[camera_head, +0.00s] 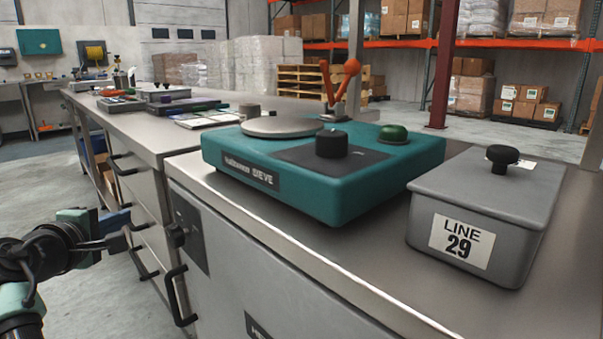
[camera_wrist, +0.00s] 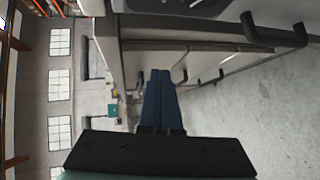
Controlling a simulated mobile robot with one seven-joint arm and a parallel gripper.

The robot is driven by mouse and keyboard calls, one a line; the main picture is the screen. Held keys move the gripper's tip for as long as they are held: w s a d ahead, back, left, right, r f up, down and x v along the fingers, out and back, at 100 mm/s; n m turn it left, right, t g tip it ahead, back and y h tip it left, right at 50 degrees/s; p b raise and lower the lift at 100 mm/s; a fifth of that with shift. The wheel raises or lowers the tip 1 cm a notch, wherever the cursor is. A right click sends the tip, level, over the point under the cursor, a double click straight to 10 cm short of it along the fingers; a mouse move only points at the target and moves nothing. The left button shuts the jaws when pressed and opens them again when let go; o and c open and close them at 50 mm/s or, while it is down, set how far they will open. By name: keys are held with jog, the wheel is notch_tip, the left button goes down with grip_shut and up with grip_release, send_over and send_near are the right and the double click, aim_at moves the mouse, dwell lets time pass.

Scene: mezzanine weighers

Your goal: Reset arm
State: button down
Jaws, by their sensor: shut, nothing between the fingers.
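My gripper (camera_head: 121,219) is at the lower left in the head view, beside the front of the steel bench and below its top. Its dark blue fingers (camera_wrist: 160,98) lie side by side in the wrist view, shut with nothing between them. A teal sieve machine (camera_head: 330,175) with a round metal plate, a black knob, a green button and orange-tipped levers stands on the bench top. A grey lidded box (camera_head: 485,215) labelled LINE 29 stands to its right.
The steel bench (camera_head: 265,225) has black handles (camera_head: 176,295) that stick out on the gripper's side. Small items and trays (camera_head: 160,94) lie further back on the bench. Bare floor (camera_head: 95,290) lies left of the bench. Shelving with cartons (camera_head: 525,105) stands at the back right.

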jog(key=s+d+r+m+t+y+p, duration=0.1)
jog(key=s+d+r+m+t+p, duration=0.15)
jog(key=d+r, duration=0.45)
jog(key=s+d+r+m+t+y+p, duration=0.1)
jog(key=d+r+m, duration=0.35)
jog(key=r, duration=0.35)
jog(key=s+d+r+m+t+p, duration=0.2)
jog(key=d+r+m, duration=0.1)
jog(key=d+r, duration=0.45)
jog(key=s+d+r+m+t+h+p, duration=0.1)
jog(key=s+d+r+m+t+p, duration=0.2)
jog(key=s+d+r, duration=0.5)
jog(key=s+d+r+m+t+h+p, duration=0.1)
jog(key=s+d+r+m+t+h, duration=0.1)
jog(key=s+d+r+m+t, duration=0.65)
jog(key=s+a+r+n+g+p, duration=0.1)
jog(key=r+g+p, duration=0.1)
jog(key=r+p, duration=1.6)
jog(key=s+a+r+n+g+p, duration=0.2)
jog(key=r+p, duration=1.6)
jog(key=p, duration=0.1)
jog(key=shift+r+g, duration=0.3)
